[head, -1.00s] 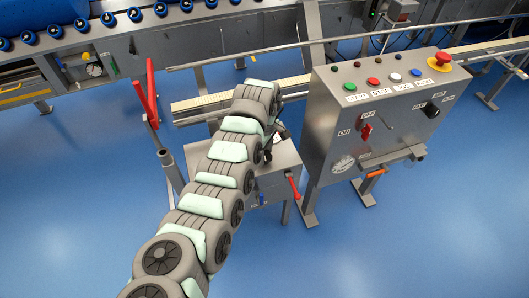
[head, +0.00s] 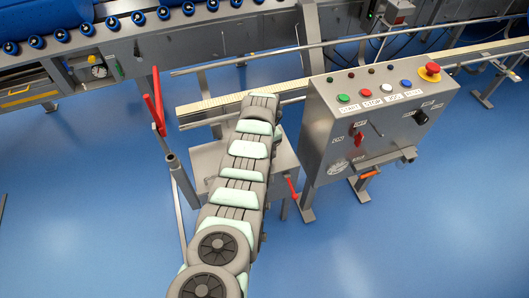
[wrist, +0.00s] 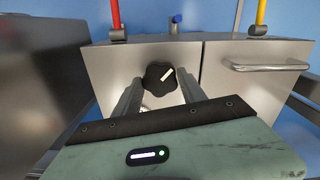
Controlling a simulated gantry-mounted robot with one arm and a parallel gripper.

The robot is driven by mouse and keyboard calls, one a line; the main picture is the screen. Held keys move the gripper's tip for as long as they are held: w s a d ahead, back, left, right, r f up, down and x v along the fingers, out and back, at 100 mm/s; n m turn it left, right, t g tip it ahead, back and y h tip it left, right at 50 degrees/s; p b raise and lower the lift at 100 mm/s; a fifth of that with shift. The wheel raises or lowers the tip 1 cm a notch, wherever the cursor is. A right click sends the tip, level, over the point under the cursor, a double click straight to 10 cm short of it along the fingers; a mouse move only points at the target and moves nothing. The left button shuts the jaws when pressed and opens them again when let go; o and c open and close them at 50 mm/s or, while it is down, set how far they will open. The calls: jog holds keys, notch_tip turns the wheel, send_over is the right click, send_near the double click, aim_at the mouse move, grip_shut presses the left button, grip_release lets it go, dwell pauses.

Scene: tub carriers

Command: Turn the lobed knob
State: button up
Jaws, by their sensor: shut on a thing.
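In the wrist view the lobed knob (wrist: 160,77) is black with a white pointer bar tilted up to the right. It sits on the front of a steel cabinet (wrist: 105,72). My gripper (wrist: 160,88) has one finger at each side of the knob and is shut on it. The fingers partly cover the area just below the knob. In the head view my own arm hides the gripper and the knob; only parts of the cabinet's top (head: 205,158) show beside the arm.
A cabinet door with a bar handle (wrist: 270,66) is right of the knob. A control panel (head: 385,110) with buttons stands to the right in the head view. The blue floor is open in front.

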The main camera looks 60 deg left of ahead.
jog(key=m, duration=1.3)
jog(key=shift+f+b, duration=0.1)
jog(key=shift+b, duration=0.2)
dwell(0.4)
jog(key=o, duration=1.3)
jog(key=shift+o, duration=0.3)
notch_tip(320, 180, up, 11)
jog(key=p, duration=0.4)
